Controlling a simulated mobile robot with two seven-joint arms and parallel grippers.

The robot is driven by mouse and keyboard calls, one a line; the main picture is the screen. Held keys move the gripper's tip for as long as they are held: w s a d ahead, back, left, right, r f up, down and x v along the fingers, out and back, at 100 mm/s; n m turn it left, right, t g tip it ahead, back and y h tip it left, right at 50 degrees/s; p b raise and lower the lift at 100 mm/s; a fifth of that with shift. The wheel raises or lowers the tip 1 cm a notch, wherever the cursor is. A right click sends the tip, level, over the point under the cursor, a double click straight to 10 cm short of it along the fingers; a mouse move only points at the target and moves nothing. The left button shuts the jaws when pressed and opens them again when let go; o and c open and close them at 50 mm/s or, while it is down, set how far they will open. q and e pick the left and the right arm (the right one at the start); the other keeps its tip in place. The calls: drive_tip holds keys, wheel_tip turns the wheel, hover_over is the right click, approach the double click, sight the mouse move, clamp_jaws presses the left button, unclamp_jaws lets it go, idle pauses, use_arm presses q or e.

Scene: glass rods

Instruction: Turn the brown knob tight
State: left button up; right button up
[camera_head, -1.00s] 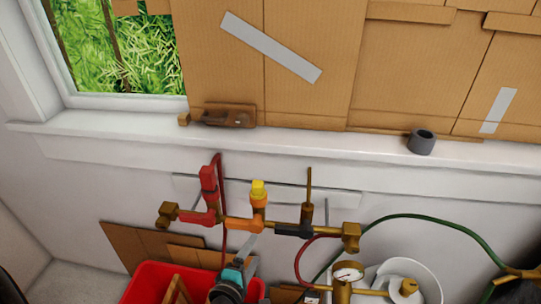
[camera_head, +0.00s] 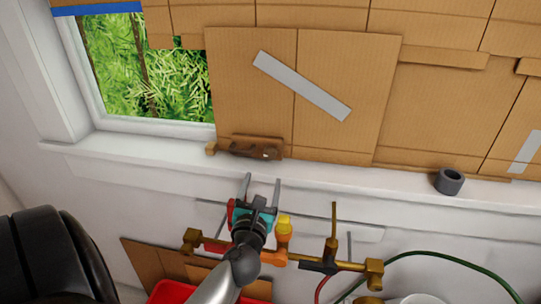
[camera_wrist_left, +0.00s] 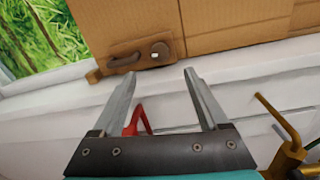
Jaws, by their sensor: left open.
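A brown wooden fixture with a round brown knob-like end (camera_head: 268,153) sits on the windowsill against the cardboard. It also shows in the left wrist view (camera_wrist_left: 160,50), ahead of the fingers. I cannot tell for certain which part is the task's brown knob. My left gripper (camera_head: 262,182) is open and empty, fingers pointing at the sill just below the fixture, apart from it. It hides most of the red valve, which shows between the fingers (camera_wrist_left: 138,120). My right gripper is out of view.
A grey ring (camera_head: 449,181) stands on the white sill (camera_head: 350,170). The brass pipe (camera_head: 350,266) runs below it, with a green hose (camera_head: 455,257) at right. A red bin (camera_head: 175,292) is at the bottom. The sill between fixture and ring is clear.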

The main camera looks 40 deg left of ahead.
sight(270, 156)
use_arm(q)
drive_tip(key=x, duration=1.1)
drive_tip(key=shift+w+a, duration=0.1)
drive_tip(key=shift+w, duration=0.15)
clamp_jaws()
